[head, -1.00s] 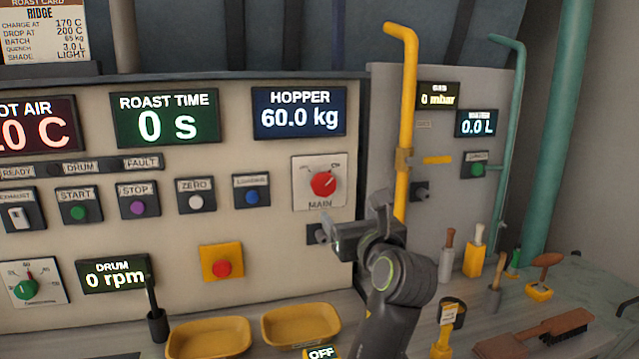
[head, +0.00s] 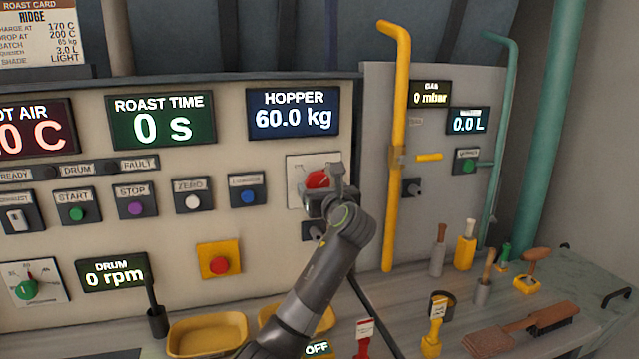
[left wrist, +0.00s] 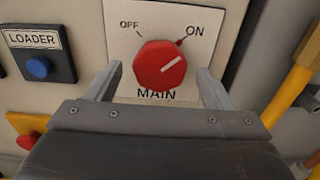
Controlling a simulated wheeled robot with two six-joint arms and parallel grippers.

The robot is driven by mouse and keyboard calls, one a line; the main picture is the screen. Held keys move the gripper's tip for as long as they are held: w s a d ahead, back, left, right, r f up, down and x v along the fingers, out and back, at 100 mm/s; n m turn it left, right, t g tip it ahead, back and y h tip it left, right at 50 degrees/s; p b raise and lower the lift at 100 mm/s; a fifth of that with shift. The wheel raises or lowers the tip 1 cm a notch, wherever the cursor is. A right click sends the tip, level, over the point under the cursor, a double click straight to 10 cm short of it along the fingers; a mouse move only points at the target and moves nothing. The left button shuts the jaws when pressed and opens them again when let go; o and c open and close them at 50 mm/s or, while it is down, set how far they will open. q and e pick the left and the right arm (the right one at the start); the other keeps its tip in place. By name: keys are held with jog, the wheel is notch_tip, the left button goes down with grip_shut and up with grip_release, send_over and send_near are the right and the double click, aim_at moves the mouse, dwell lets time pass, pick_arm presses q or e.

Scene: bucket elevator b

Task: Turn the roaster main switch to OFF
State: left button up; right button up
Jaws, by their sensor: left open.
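The main switch is a red round knob (left wrist: 160,67) on a white plate (left wrist: 201,25) marked OFF at upper left, ON at upper right and MAIN below. Its white pointer line aims at ON. In the head view the red knob (head: 317,179) is partly covered by my left gripper (head: 330,190). In the left wrist view my left gripper (left wrist: 158,88) is open, with one finger on each side of the knob's lower part. I cannot tell whether the fingers touch it. My right gripper is not in view.
Left of the switch is the blue loader button (left wrist: 39,67). A red button on a yellow plate (head: 219,261) sits lower left. A yellow pipe (head: 394,200) rises to the right. Yellow trays (head: 205,335) and brushes (head: 540,325) stand on the counter below.

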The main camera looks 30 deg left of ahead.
pick_arm(q)
jog(key=shift+x, duration=0.8)
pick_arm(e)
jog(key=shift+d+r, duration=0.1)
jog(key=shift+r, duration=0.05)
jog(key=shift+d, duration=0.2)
pick_arm(q)
jog(key=c, duration=1)
jog(key=shift+o, duration=0.2)
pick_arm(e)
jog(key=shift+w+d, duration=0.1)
